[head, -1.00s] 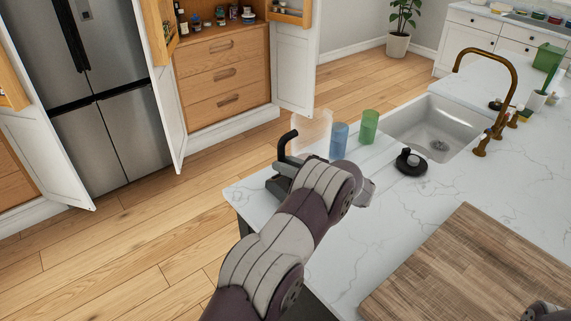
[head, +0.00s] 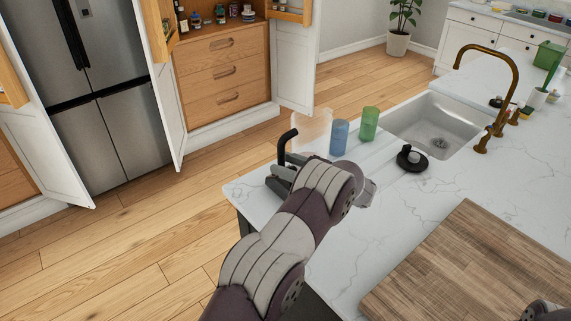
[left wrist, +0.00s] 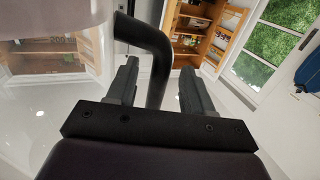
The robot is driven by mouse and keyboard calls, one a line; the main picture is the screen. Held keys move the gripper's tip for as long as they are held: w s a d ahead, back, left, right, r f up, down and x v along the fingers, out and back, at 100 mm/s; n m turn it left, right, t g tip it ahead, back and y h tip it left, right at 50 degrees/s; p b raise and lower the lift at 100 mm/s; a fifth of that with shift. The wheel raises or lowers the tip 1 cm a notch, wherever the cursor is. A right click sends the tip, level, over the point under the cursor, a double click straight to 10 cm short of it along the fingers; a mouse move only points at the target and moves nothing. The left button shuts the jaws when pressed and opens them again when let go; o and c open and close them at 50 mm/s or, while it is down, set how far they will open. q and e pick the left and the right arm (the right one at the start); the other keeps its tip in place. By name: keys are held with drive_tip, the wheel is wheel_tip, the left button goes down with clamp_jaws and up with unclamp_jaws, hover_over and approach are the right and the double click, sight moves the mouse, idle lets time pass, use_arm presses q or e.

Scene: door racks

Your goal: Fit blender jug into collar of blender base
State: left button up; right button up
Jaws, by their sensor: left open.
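The blender jug (head: 312,132) is clear and faint, with a black hooked handle (head: 287,143). It stands near the far left corner of the marble counter. My left gripper (head: 281,178) is at the handle, partly hidden by my own wrist. In the left wrist view the black handle (left wrist: 153,42) passes between the two spread fingers of the gripper (left wrist: 160,72), with a gap at the right finger. The blender base (head: 411,160) looks like a low black round piece on the counter near the sink; its collar is too small to make out. My right gripper does not show.
A blue cup (head: 339,137) and a green cup (head: 369,123) stand close to the jug's right. The sink (head: 436,122) and brass faucet (head: 490,95) lie beyond the base. A wooden board (head: 470,270) covers the near right. Marble in front of the base is clear.

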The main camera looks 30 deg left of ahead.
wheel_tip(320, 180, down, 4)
drive_tip(key=b, duration=0.3)
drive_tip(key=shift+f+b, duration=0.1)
drive_tip(key=shift+b, duration=0.3)
use_arm(q)
drive_tip(key=d, duration=1.2)
drive_tip(key=shift+s+d+r, duration=0.15)
drive_tip(key=shift+s+d, duration=0.05)
